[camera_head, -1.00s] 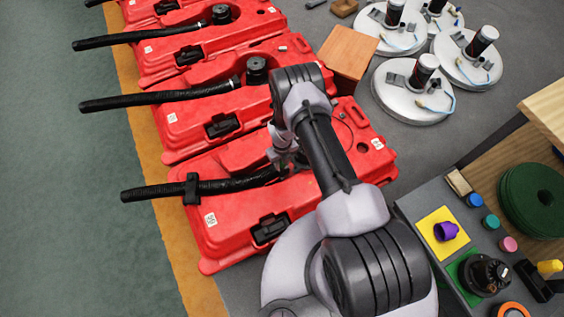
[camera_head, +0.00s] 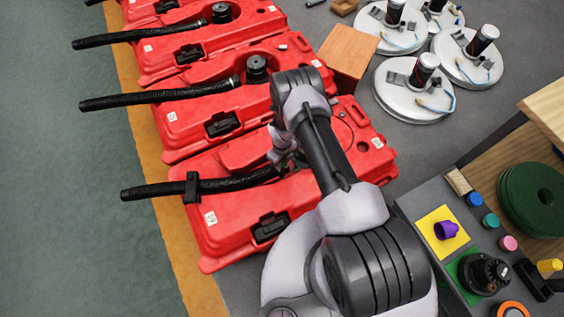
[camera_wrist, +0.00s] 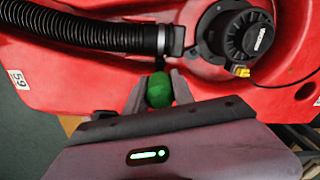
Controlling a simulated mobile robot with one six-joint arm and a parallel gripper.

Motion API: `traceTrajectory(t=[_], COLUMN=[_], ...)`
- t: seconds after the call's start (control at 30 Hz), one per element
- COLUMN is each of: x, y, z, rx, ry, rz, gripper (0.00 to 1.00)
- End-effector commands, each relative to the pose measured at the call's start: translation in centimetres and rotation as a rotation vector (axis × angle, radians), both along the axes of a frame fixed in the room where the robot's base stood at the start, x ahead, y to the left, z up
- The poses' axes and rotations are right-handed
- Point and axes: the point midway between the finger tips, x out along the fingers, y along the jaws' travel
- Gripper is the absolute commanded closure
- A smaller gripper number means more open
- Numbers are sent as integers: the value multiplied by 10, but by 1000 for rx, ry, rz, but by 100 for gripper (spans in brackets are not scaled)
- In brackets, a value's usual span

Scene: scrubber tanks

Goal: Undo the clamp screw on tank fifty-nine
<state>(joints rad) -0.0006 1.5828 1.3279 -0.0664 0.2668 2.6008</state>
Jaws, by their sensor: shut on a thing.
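The red tank with the 59 label (camera_wrist: 18,80) fills the wrist view. A ribbed black hose (camera_wrist: 80,27) runs across it to a black round cap (camera_wrist: 245,37). A green knob, the clamp screw (camera_wrist: 159,90), sits just below the hose end. My gripper (camera_wrist: 159,101) is shut on the green knob, one finger at each side. In the head view the nearest red tank (camera_head: 235,235) lies under my arm, its hose (camera_head: 225,184) reaching left. My arm hides the knob and most of my gripper there.
More red tanks (camera_head: 185,125) with hoses stand in a row behind. An orange-brown block (camera_head: 347,55) and white round units (camera_head: 400,100) stand at the upper right. A grey bench (camera_head: 420,210) with coloured caps is at the right. The green floor (camera_head: 60,200) at left is clear.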

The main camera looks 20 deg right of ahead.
Motion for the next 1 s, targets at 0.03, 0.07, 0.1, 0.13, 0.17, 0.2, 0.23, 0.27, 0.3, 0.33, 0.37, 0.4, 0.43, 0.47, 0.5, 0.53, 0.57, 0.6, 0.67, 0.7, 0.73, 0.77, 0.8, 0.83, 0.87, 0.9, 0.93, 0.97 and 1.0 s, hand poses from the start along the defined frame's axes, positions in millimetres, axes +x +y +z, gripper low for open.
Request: traceTrajectory(t=[0.03,0.07,0.1,0.13,0.17,0.2,0.23,0.27,0.3,0.33,0.37,0.4,0.43,0.47,0.5,0.53,0.57,0.6,0.67,0.7,0.73,0.77,0.8,0.83,0.87,0.9,0.93,0.97,1.0], x=[0,0,0,0,0,0,0,0,0,0,0,0,0,0,0,0,0,0,-1,-1,-1,-1,-1,-1,-1,-1,-1,-1,-1], y=[0,0,0,1,1,1,1,1,1,1,1,1,1,1,1,1,1,1,1,1,1,1,1,1,1,1,1,1,1], z=[0,0,0,0,0,0,0,0,0,0,0,0,0,0,0,0,0,0,0,0,0,0,0,0,0,0,0,0,0], rx=[0,0,0,0,0,0,0,0,0,0,0,0,0,0,0,0,0,0,0,0,0,0,0,0,0,0,0,0,0], ry=[0,0,0,0,0,0,0,0,0,0,0,0,0,0,0,0,0,0,0,0,0,0,0,0,0,0,0,0,0], rz=[137,230,346,425,493,566,606,633,654,660,661,660,659,659,659,668,695,769,942,1067,1159,1246,1348,1413,1465,1515,1539,1554,1560], gripper=[100,100,100,100,100,100,100,100,100,100,100,100,100,100,100,100,100,100,100,100,100,100,100,100,100,100,100,100,100])
